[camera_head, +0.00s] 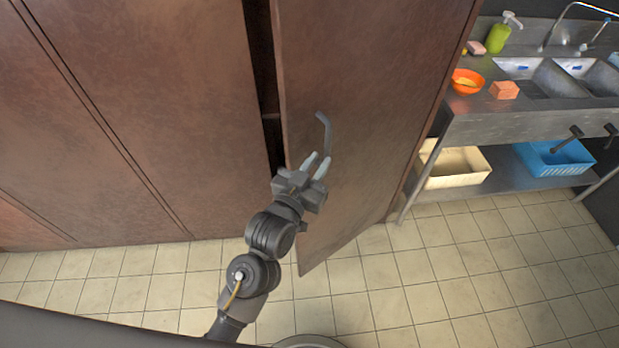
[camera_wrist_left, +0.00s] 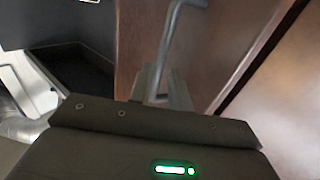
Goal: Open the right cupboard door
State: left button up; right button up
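The right cupboard door (camera_head: 365,90) is a brown panel standing ajar, with a dark gap along its left edge. It also shows in the left wrist view (camera_wrist_left: 215,45). Its grey bar handle (camera_head: 327,132) is on the door's left part, and in the left wrist view the handle (camera_wrist_left: 168,45) runs down towards the fingers. My left gripper (camera_head: 317,166) is just below the handle, in front of the door. Its two pale fingers are apart, and the handle's lower end is at or between them; contact cannot be told. My right gripper is out of view.
More brown cupboard panels (camera_head: 170,90) are closed on the left. At right stands a metal sink counter (camera_head: 480,128) with an orange bowl (camera_head: 467,81), a green bottle (camera_head: 498,36), and cream (camera_head: 455,166) and blue (camera_head: 553,158) bins below. The tiled floor (camera_head: 430,270) in front is clear.

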pick_arm(q)
jog(key=shift+b+v, duration=0.5)
jog(key=shift+v, duration=1.95)
